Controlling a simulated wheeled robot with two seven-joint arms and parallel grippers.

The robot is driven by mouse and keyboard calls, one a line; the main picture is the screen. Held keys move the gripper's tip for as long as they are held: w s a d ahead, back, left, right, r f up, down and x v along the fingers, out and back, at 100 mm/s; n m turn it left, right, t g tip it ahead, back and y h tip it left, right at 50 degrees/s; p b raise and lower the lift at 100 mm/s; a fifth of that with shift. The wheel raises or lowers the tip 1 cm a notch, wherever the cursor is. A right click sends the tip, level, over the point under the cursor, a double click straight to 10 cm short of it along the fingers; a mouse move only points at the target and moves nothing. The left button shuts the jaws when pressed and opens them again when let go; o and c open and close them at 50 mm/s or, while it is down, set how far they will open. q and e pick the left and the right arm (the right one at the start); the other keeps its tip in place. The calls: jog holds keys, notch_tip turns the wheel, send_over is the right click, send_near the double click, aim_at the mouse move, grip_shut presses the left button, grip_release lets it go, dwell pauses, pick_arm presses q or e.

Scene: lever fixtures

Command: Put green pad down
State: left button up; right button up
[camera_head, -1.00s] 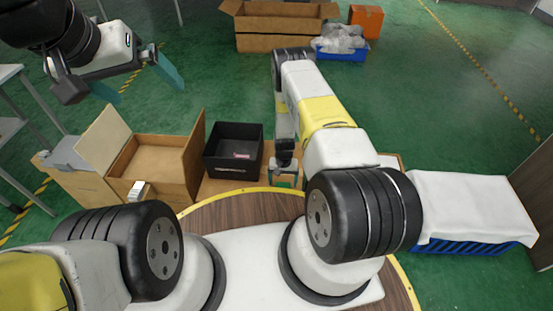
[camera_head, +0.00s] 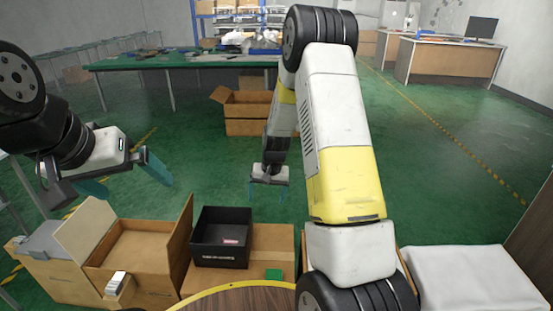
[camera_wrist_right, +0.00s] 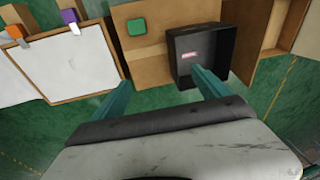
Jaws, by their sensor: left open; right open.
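The green pad (camera_head: 274,274) lies on a brown cardboard surface (camera_head: 262,245), just right of the black box (camera_head: 221,236). The pad also shows in the right wrist view (camera_wrist_right: 137,27), left of the black box (camera_wrist_right: 200,50). My right gripper (camera_head: 270,194) is open and empty, raised above and beyond the pad and box. In the right wrist view its two teal fingers (camera_wrist_right: 162,92) are spread apart with nothing between them. My left gripper (camera_head: 122,178) is open and empty at the left, above the open wooden box.
An open wooden box (camera_head: 140,250) with a raised lid stands left of the black box. A white cloth-covered crate (camera_head: 475,278) is at the right.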

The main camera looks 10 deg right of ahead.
jog(key=s+r+n+t+y, duration=0.1)
jog(key=s+r, duration=0.4)
jog(key=r, duration=0.6)
jog(key=s+r+t, duration=0.1)
jog(key=s+r, duration=0.5)
jog(key=r, duration=0.6)
jog(key=s+r+n+t, duration=0.1)
jog(key=s+r, duration=0.3)
jog(key=s, duration=0.4)
jog(key=s+r+n+t, duration=0.1)
jog(key=s+r, duration=0.3)
jog(key=s, duration=0.5)
jog(key=shift+a, duration=0.4)
jog(key=shift+o, duration=0.5)
jog(key=shift+w, duration=0.1)
